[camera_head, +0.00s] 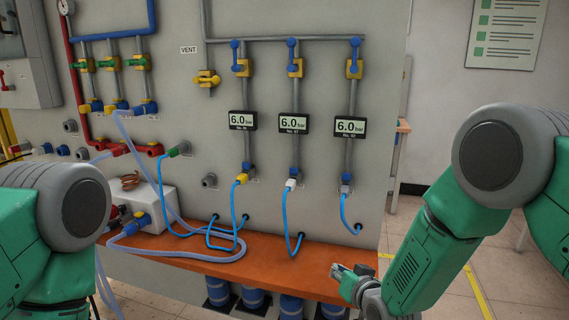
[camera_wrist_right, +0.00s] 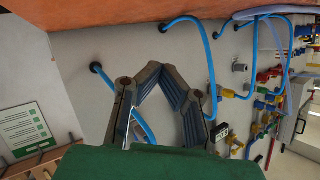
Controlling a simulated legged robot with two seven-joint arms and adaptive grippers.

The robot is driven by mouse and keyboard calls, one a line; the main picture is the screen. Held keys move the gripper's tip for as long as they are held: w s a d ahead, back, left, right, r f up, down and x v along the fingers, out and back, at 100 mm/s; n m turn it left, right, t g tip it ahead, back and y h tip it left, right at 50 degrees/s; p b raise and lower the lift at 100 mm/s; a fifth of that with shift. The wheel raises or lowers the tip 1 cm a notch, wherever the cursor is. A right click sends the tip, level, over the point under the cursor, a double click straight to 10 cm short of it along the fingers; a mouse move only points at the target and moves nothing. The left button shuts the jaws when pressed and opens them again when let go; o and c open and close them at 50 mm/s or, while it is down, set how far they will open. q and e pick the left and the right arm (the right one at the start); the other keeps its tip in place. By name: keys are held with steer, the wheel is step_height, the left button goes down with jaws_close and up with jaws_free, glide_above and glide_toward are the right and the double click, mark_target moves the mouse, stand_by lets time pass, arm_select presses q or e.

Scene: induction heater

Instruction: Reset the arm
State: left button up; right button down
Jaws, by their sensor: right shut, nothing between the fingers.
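My right arm comes in from the right in the head view, and its gripper (camera_head: 345,272) is in front of the orange bench edge. In the right wrist view the right gripper (camera_wrist_right: 163,75) is shut, with its fingertips together and nothing between them. It is apart from the panel and the blue hoses. My left arm shows only as a green and grey part at the lower left of the head view; its gripper is out of the picture.
The grey panel (camera_head: 300,80) carries valves, three 6.0 bar displays such as this left one (camera_head: 242,121), and blue hoses (camera_head: 286,215). An orange bench (camera_head: 300,259) runs below. A white box (camera_head: 140,205) stands at left. Open floor (camera_head: 510,275) lies at right.

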steer(key=s+d+f+g+h, duration=0.1)
steer(key=s+d+f+g, duration=0.25)
steer(key=s+f, duration=0.55)
steer(key=s+d+f+g+h, duration=0.1)
steer(key=s+d+f+g, duration=0.4)
steer(key=s, duration=0.7)
steer(key=s+d+f+g+h, duration=0.1)
steer(key=s+d+f+g, duration=0.1)
steer(key=s, duration=0.9)
steer(key=s+d+f+n+g+b, duration=0.1)
steer(key=s+d, duration=0.3)
steer(key=s, duration=0.7)
steer(key=shift+s+d+f+n+g+h, duration=0.2)
steer(key=shift+f+n+g+h, duration=0.15)
steer(key=shift+g, duration=0.3)
steer(key=shift+a+r, duration=0.1)
steer(key=shift+a, duration=0.15)
steer(key=shift+d, duration=0.15)
